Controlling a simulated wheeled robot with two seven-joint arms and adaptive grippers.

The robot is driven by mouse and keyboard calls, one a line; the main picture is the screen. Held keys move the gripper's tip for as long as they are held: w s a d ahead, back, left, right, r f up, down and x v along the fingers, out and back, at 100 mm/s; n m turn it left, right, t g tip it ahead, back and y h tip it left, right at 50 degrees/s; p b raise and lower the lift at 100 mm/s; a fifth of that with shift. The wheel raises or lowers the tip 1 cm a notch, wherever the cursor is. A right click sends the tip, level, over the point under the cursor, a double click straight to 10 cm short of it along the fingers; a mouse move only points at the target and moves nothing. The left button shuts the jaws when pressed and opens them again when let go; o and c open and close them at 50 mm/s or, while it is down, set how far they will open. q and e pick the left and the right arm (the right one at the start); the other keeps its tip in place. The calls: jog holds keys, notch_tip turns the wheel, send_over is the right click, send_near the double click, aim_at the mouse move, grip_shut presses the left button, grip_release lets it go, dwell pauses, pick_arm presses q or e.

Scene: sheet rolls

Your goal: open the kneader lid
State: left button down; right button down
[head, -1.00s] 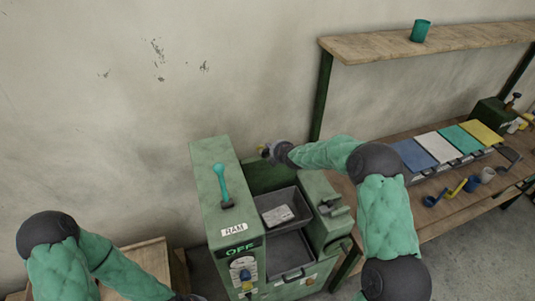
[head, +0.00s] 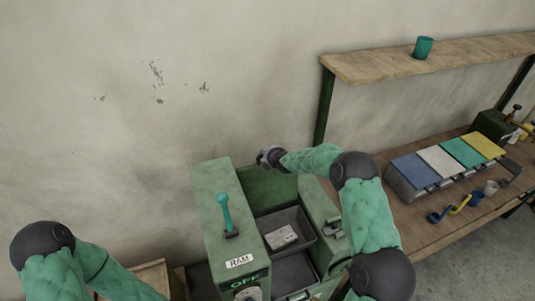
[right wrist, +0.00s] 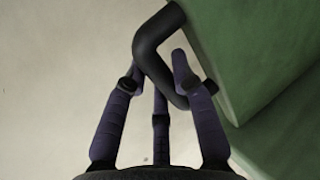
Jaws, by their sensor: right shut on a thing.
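The kneader (head: 215,200) is a green machine with a teal lever and a plate reading RAM. Its lid (head: 268,187) is a green panel standing raised at the back of the open chamber. In the right wrist view, my right gripper (right wrist: 163,75) is shut on the dark bent handle (right wrist: 160,45) of the green lid (right wrist: 265,65). In the head view, my right gripper (head: 268,157) is small, at the top edge of the lid. My left arm shows at the lower left, but its gripper is outside the picture.
A dark tray (head: 292,238) with a pale block (head: 281,237) sits in the chamber. A workbench (head: 420,220) at right holds blue, white, teal and yellow sheets. A shelf (head: 400,55) with a green cup (head: 422,47) is above. The wall behind is bare.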

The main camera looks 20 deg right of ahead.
jog(key=shift+s+a+f, duration=0.15)
jog(key=shift+s+f, duration=0.05)
jog(key=shift+f, duration=0.3)
jog(key=c, duration=1)
grip_release()
jog(key=shift+f, duration=0.1)
jog(key=shift+r, duration=0.2)
jog(key=shift+s+r, duration=0.3)
jog(key=shift+r, duration=0.1)
jog(key=v, duration=1.1)
